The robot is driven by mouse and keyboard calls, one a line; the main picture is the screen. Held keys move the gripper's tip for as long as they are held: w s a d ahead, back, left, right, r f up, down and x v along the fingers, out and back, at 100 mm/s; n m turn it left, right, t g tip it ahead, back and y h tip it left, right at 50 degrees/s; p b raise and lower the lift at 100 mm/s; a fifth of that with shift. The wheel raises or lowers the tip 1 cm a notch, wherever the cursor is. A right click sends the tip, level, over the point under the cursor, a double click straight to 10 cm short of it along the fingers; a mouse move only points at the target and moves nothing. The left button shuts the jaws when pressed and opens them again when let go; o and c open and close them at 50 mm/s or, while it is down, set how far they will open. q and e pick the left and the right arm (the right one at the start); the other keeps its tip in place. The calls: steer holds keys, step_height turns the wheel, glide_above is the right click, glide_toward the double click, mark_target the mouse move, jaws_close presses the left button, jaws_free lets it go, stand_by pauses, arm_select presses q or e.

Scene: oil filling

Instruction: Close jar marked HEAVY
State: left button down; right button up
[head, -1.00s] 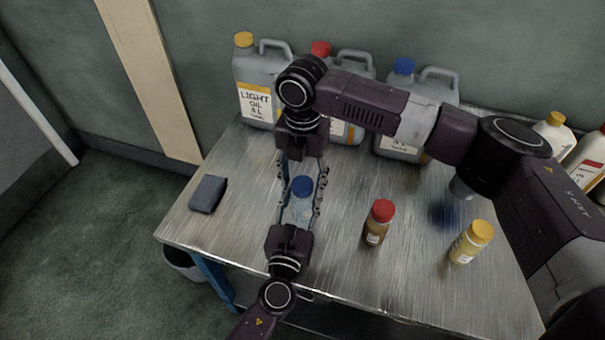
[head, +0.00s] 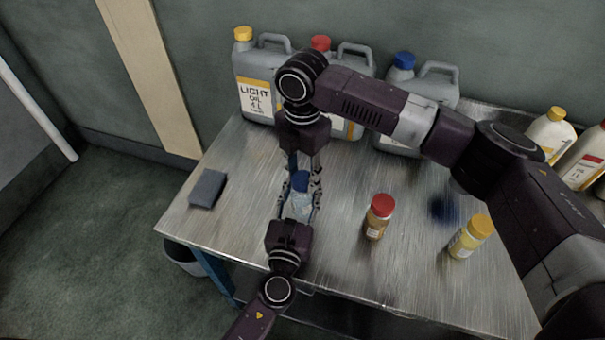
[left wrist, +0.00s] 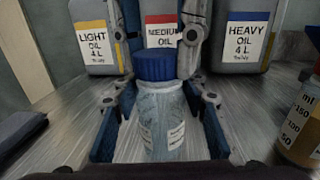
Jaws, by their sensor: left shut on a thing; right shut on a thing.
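A clear jar (head: 299,205) with a blue lid (head: 300,181) stands upright on the metal table. In the left wrist view, the jar body (left wrist: 160,128) has a pale label too blurred to read, and the blue lid (left wrist: 155,67) sits on top. My left gripper (head: 299,202) comes from the front and is shut on the jar body, one finger on each side. My right gripper (head: 301,180) reaches down from behind and is shut on the blue lid. The fingers partly hide the jar's sides.
A red-lidded jar (head: 378,218) and a yellow-lidded jar (head: 470,238) stand to the right. Behind are the LIGHT (left wrist: 97,47), MEDIUM (left wrist: 163,31) and HEAVY (left wrist: 243,42) oil canisters. A dark block (head: 208,188) lies left. White bottles (head: 551,132) stand at far right.

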steer(key=m, duration=1.4)
steer(key=shift+f, duration=0.1)
steer(key=m, duration=0.3)
steer(key=shift+a+m, duration=0.1)
steer(key=shift+m, duration=0.2)
steer(key=m, duration=0.3)
steer(key=shift+m, duration=0.3)
steer(key=m, duration=0.5)
steer(key=o, duration=1.3)
steer(key=shift+r, duration=2.3)
steer(key=shift+c, duration=0.2)
